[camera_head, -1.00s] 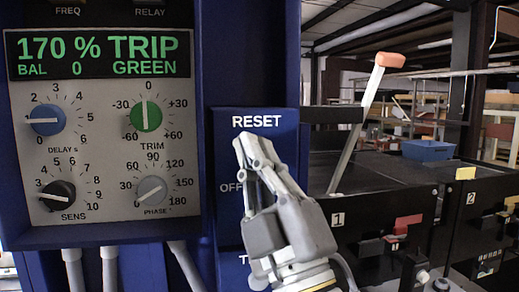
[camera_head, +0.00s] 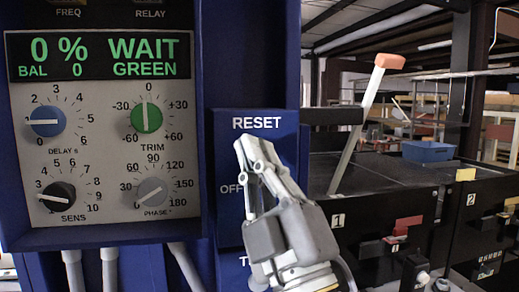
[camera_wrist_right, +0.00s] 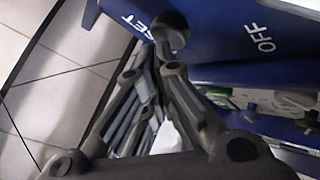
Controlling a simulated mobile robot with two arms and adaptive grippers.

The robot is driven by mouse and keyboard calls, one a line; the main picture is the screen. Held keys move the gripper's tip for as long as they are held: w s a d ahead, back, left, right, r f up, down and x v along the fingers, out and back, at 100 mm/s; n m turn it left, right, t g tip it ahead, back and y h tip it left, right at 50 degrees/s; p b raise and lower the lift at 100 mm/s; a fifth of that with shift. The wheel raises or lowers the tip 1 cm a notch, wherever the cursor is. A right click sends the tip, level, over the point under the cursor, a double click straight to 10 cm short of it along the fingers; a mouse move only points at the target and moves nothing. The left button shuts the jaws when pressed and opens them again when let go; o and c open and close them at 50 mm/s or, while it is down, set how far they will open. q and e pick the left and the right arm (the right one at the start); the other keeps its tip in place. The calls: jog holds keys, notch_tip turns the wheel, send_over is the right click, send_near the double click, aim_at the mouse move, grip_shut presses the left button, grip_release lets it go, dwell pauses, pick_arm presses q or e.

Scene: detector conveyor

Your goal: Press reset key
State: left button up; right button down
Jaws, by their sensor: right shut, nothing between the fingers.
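The blue panel (camera_head: 281,140) lettered RESET and OFF stands at the middle of the head view. My right gripper (camera_head: 247,150) is shut and empty, its fingertips in front of this panel just below the word RESET. In the right wrist view, a dark round knob (camera_wrist_right: 171,35), apparently the reset key, sits between the two words. The shut fingertips (camera_wrist_right: 160,62) are right at it; I cannot tell whether they touch. My gripper hides this spot in the head view. The display (camera_head: 98,54) reads 0 % WAIT, BAL 0, GREEN. My left gripper is not in view.
The grey dial panel (camera_head: 100,160) with several knobs is left of the gripper. A lever with an orange handle (camera_head: 390,61) rises at the right, above black bins marked 1 (camera_head: 365,205) and 2. A blue tray (camera_head: 428,151) lies farther back.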

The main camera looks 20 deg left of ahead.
jog(key=shift+s+d, duration=0.3)
jog(key=shift+s, duration=0.1)
jog(key=s+d, duration=0.1)
jog(key=s, duration=0.1)
jog(key=s+d+p, duration=0.1)
jog(key=s, duration=0.1)
jog(key=shift+s+d, duration=0.1)
jog(key=shift+d, duration=0.25)
dwell(0.7)
